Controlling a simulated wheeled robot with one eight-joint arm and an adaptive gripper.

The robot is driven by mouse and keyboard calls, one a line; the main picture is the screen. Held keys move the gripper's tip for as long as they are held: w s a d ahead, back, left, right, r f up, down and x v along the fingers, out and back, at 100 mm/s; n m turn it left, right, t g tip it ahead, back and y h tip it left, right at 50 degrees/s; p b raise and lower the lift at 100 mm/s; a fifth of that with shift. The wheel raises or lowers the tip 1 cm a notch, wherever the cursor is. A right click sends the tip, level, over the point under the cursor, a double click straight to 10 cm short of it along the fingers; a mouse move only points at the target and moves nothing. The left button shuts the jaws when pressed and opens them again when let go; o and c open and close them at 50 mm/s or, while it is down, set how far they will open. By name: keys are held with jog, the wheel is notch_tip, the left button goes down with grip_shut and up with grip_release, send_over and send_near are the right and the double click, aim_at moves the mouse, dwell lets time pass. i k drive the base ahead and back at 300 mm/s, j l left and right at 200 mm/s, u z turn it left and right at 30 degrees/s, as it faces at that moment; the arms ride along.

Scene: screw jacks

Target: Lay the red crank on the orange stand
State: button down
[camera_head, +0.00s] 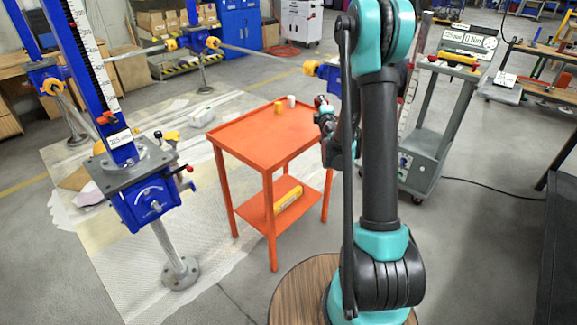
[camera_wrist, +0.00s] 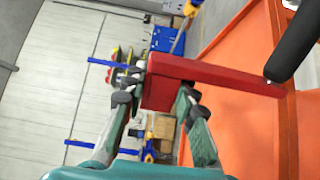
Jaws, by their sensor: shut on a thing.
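The orange stand (camera_head: 250,130) is a two-level table left of my arm in the head view. Its surface fills much of the right side of the wrist view (camera_wrist: 240,130). My gripper (camera_wrist: 155,97) is shut on the red crank (camera_wrist: 215,73), one finger on each side of its thick end. The crank's red arm reaches right across the view to a black handle (camera_wrist: 296,42). In the head view, my gripper (camera_head: 325,112) is near the stand's right edge, partly hidden by my own arm; only a small red bit of the crank shows there.
A yellow piece (camera_head: 278,107) and a white piece (camera_head: 291,101) stand at the back of the stand's top; the rest looks clear. A yellow box (camera_head: 288,198) lies on its lower shelf. A blue screw jack (camera_head: 150,200) stands left, a grey cart (camera_head: 425,150) right.

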aim_at(270, 132)
jog(key=i+l, duration=0.55)
jog(key=i, duration=0.15)
jog(key=i+l, duration=0.5)
jog(key=i, duration=0.2)
jog(key=i+l+u, duration=0.3)
jog(key=u, duration=0.15)
jog(key=i+l+u, duration=0.25)
jog(key=l+u, duration=0.15)
jog(key=u, duration=0.65)
